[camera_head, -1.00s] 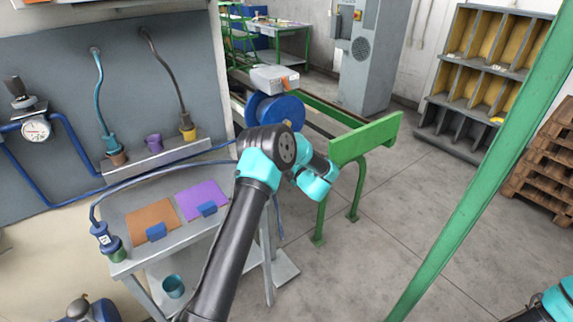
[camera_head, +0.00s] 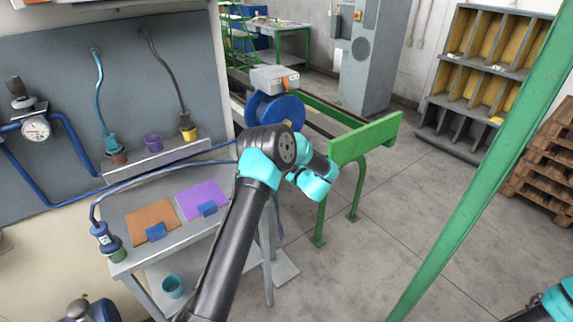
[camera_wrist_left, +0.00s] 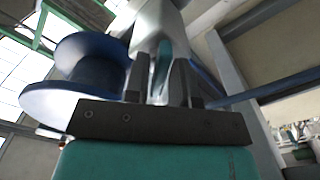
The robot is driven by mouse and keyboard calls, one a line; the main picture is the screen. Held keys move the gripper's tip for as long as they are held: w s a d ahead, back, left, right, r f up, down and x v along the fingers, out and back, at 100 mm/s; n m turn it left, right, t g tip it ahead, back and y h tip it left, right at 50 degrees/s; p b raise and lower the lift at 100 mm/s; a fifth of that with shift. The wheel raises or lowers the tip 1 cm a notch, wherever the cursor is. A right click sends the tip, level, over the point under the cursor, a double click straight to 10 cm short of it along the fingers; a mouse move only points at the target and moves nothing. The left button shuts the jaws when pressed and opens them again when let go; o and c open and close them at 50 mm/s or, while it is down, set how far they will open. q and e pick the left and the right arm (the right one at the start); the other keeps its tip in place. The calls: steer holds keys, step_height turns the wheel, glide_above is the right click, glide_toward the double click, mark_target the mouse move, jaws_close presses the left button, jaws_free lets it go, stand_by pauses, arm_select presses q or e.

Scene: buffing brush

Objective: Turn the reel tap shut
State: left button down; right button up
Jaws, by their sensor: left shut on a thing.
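A blue reel (camera_head: 276,108) is behind my left arm in the head view, under a grey box (camera_head: 274,78) with an orange part on its front. My left gripper is hidden behind my own arm there. In the left wrist view, my left gripper (camera_wrist_left: 166,82) has its two dark fingers shut on the reel tap, a pale grey piece with a teal strip (camera_wrist_left: 163,66) between the fingers. The blue reel also shows there (camera_wrist_left: 75,85), left of the fingers. The tap's turn angle cannot be told. My right gripper is out of view.
A green frame (camera_head: 365,138) stands right of the reel. A grey workbench (camera_head: 135,262) with orange and purple mats is at the left, below a panel with hoses. A green post (camera_head: 480,165) crosses the right side. The floor between is clear.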

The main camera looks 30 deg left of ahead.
arm_select(q)
steer(key=m, duration=0.3)
steer(key=shift+m, duration=2.2)
steer(key=c, duration=1.2)
jaws_free()
steer(key=v, duration=1.7)
steer(key=shift+d, duration=0.25)
